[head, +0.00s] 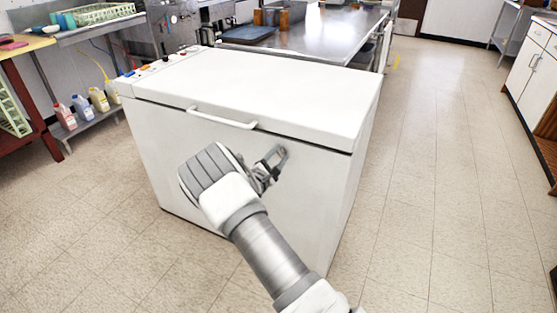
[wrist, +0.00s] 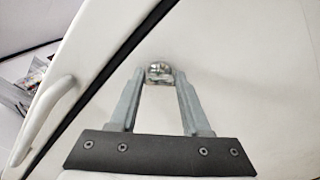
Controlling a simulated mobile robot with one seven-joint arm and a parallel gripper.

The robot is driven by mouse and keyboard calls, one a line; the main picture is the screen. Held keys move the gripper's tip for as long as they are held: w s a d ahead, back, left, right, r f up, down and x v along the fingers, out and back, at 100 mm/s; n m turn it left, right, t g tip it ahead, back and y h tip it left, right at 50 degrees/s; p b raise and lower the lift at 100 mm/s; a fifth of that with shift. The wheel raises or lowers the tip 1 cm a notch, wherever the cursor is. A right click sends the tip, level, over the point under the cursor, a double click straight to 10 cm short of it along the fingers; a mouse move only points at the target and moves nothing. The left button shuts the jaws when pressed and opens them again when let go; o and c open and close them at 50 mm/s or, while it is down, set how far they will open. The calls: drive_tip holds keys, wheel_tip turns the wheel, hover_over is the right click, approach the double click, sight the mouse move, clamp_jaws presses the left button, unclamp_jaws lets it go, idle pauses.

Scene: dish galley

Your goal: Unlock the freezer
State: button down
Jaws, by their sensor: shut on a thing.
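The white chest freezer (head: 260,90) stands in the middle of the head view with its lid down. A white bar handle (head: 222,118) runs along the lid's front edge; it also shows at the left of the wrist view (wrist: 45,115). My gripper (head: 279,155) is at the front panel, below the lid seam and right of the handle. In the wrist view its fingers are shut on a small metallic lock part (wrist: 159,72) on the white panel. The fingertips partly hide this part, so its turn position cannot be told.
A steel table (head: 320,35) with a dark tray (head: 247,34) stands behind the freezer. Several bottles (head: 82,107) stand on a low shelf at left. White cabinets (head: 535,65) are at right. The tiled floor (head: 430,170) right of the freezer is clear.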

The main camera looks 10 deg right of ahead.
drive_tip(key=m+b, duration=0.2)
drive_tip(key=m, duration=0.1)
drive_tip(key=m+b, duration=0.1)
drive_tip(key=shift+f+m, duration=0.3)
drive_tip(key=m+b, duration=0.3)
drive_tip(key=shift+r, duration=0.1)
drive_tip(key=shift+m, duration=0.3)
drive_tip(key=shift+c, duration=1.8)
unclamp_jaws()
drive_tip(key=shift+r, duration=0.1)
drive_tip(key=p+v, duration=0.3)
drive_tip(key=v, duration=1.4)
drive_tip(key=shift+s+p, duration=0.2)
drive_tip(key=shift+p, duration=0.1)
drive_tip(key=shift+a, duration=0.1)
